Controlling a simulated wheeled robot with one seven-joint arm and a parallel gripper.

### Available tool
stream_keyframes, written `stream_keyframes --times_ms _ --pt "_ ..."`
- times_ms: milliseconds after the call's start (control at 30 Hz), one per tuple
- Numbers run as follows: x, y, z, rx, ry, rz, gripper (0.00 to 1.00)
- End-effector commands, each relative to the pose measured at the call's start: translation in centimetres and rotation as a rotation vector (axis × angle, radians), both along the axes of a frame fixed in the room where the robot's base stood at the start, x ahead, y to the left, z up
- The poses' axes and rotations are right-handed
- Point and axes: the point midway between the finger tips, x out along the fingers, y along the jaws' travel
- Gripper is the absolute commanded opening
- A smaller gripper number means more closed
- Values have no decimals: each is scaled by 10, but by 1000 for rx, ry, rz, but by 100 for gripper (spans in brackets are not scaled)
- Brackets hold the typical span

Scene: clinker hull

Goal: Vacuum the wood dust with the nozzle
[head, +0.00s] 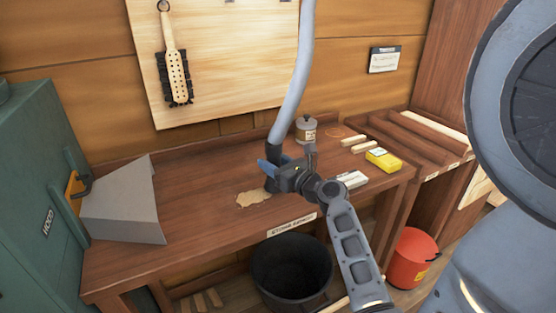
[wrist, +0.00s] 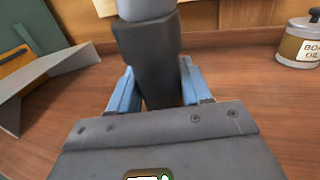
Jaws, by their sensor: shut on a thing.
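The wood dust (head: 253,198) is a pale tan patch on the workbench, left of my gripper in the head view. The nozzle (head: 276,155) is dark, on the end of a grey hose (head: 297,75) that hangs from above. My gripper (head: 270,168) is shut on the nozzle; its blue fingers stand on both sides of it. The wrist view shows the nozzle (wrist: 150,60) upright between the fingers. The nozzle's lower end is close to the right edge of the dust; I cannot tell whether it touches the bench. The dust is not seen in the wrist view.
A grey metal hood (head: 122,205) stands left on the workbench (head: 185,245), beside a green cabinet (head: 40,190). A labelled tin (head: 306,130), wooden pieces (head: 353,141) and a yellow box (head: 383,160) lie to the right. A black bin (head: 290,272) and a red bucket (head: 411,258) are below.

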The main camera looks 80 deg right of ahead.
Motion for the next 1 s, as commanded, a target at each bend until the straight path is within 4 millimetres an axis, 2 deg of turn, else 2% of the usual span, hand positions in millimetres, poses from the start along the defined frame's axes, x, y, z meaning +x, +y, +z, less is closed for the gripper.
stream_keyframes --times_ms 1000 --pt "35 30 1 1 1 2 11"
